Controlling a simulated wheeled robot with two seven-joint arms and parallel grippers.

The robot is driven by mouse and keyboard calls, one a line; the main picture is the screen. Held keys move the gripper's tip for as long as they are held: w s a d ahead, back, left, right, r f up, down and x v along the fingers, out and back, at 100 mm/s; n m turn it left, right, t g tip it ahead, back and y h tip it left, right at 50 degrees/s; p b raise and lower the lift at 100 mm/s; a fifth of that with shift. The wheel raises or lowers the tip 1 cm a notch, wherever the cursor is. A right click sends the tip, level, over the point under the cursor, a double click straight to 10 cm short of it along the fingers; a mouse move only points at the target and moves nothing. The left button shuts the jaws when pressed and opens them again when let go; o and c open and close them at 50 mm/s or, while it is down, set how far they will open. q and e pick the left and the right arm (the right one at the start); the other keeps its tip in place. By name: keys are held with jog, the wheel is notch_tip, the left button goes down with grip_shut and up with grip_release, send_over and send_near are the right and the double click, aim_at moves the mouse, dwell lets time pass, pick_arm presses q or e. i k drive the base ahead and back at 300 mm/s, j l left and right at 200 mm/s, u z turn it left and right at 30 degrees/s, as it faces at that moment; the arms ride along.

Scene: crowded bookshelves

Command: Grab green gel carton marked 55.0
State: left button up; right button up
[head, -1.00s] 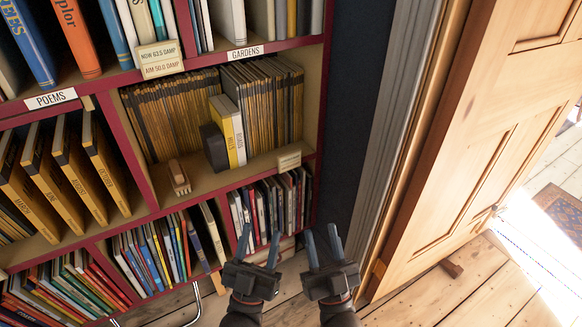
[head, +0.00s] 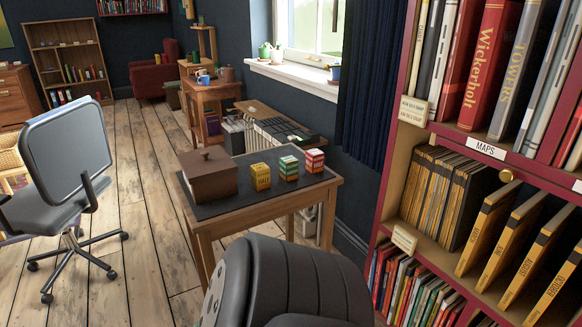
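A small green carton (head: 289,168) with a pale band stands upright on the dark top of a wooden side table (head: 212,214). It is in the middle of a row, between a yellow carton (head: 260,177) on its left and a red and white carton (head: 314,160) on its right. Any marking on the green carton is too small to read. A brown lidded box (head: 208,174) stands left of the yellow carton. Neither of my grippers is in the head view now.
A grey office chair (head: 68,152) stands on the plank floor at left. A crowded red bookshelf (head: 392,178) is close on the right. Beyond the table are a low record rack (head: 274,132), another wooden table (head: 207,91) and a window. Floor between the chair and table is clear.

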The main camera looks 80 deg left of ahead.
aim_at(289, 165)
jog(key=u, duration=0.45)
jog(key=i+j+u, duration=0.1)
jog(key=u, duration=0.85)
jog(key=i+j+u, duration=0.1)
jog(key=u, duration=0.85)
jog(key=i+u, duration=0.1)
jog(key=u, duration=0.35)
